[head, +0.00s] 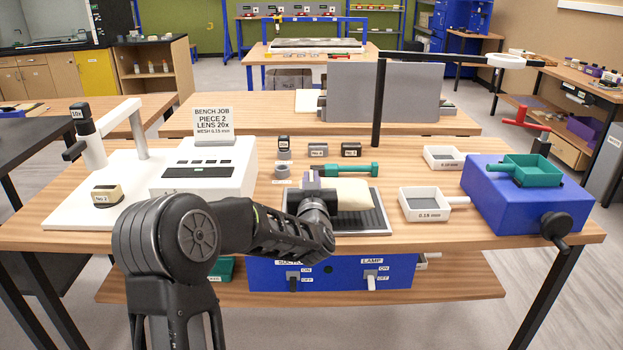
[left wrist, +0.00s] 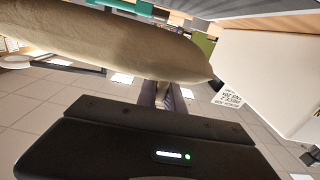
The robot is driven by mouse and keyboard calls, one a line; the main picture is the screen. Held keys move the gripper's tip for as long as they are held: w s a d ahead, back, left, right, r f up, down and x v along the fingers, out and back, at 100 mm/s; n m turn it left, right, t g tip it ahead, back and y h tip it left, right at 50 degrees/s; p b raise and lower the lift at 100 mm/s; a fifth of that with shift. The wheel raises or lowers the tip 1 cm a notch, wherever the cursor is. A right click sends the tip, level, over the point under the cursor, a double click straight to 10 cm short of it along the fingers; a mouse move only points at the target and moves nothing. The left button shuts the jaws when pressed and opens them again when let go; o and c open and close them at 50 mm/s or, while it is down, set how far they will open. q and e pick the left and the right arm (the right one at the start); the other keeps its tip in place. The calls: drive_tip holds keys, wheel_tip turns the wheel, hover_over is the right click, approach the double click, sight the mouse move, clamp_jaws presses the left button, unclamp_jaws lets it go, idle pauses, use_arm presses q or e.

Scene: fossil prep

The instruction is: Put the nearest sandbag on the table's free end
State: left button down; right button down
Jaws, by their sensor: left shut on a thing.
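A beige sandbag (head: 353,195) shows over the black grated tray (head: 375,224) at the middle of the wooden table (head: 425,236). My left gripper (head: 312,184) is shut on the sandbag at its left side; the wrist partly hides the grip. In the left wrist view the sandbag (left wrist: 110,48) stretches across the top, right at the fingers (left wrist: 160,95). I cannot tell how high it is above the tray. No second sandbag shows. My right gripper is not in view.
A white microscope stand (head: 130,170) and white console (head: 203,172) fill the table's left. A blue box (head: 525,200) with a crank takes the right end. A green hammer-like tool (head: 345,169), white sieve trays (head: 425,203) and a dark lamp post (head: 379,100) stand near the bag.

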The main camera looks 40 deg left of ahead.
use_arm(q)
drive_tip(key=shift+f, duration=1.6)
drive_tip(key=c, duration=1.8)
unclamp_jaws()
drive_tip(key=shift+f, duration=0.2)
drive_tip(key=o, duration=0.3)
drive_tip(key=shift+s+d, duration=0.1)
drive_tip(key=shift+s, duration=0.05)
drive_tip(key=b+v, duration=0.1)
drive_tip(key=v, duration=1)
drive_tip(key=shift+s+d+b, duration=0.25)
drive_tip(key=shift+s+b, duration=0.05)
drive_tip(key=shift+o, duration=0.2)
